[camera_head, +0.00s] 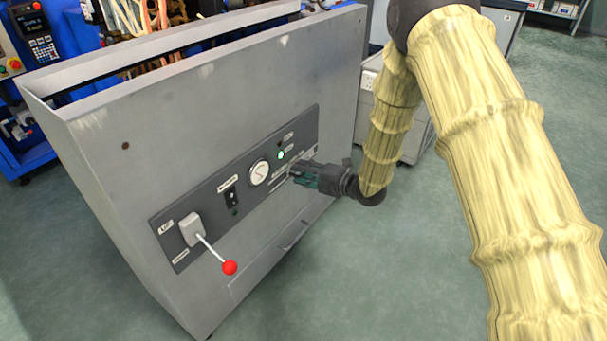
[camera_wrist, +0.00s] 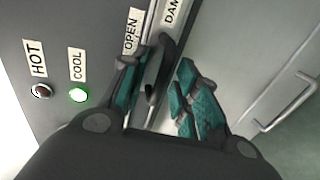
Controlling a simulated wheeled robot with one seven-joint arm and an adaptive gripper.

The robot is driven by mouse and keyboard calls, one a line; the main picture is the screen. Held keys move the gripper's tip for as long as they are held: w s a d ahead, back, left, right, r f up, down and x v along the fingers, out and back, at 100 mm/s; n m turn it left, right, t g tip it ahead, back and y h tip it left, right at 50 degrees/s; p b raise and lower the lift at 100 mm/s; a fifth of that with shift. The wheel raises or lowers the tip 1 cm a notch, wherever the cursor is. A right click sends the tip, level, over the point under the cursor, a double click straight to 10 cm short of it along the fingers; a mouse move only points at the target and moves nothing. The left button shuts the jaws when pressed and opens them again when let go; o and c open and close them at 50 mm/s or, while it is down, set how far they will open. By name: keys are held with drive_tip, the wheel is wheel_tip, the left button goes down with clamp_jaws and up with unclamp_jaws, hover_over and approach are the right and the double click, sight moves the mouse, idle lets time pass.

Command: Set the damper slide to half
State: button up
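The damper slide is at the right end of the dark control panel (camera_head: 245,197); in the head view my gripper (camera_head: 306,174) covers most of it. In the wrist view its dark knob (camera_wrist: 153,72) stands between my two teal-padded fingers, close to the left finger, with a visible gap to the right finger. My gripper (camera_wrist: 166,75) is open around the knob. A label "OPEN" (camera_wrist: 131,32) and a partly cut-off label starting "DAM" (camera_wrist: 172,12) show near the slide. The slide's exact position along its track cannot be told.
The panel carries a lit green COOL lamp (camera_wrist: 78,95), an unlit HOT lamp (camera_wrist: 41,91), a round gauge (camera_head: 259,172), a dark switch (camera_head: 233,198) and a red-knobbed lever (camera_head: 229,267). A drawer handle (camera_wrist: 285,102) lies right of the slide. Floor in front is clear.

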clamp_jaws()
drive_tip(key=shift+s+a+p, duration=0.55)
drive_tip(key=shift+s+a, duration=0.1)
drive_tip(key=shift+s, duration=0.25)
drive_tip(key=shift+s+a+f, duration=0.1)
drive_tip(key=shift+s+f, duration=0.05)
drive_tip(key=shift+s, duration=0.05)
unclamp_jaws()
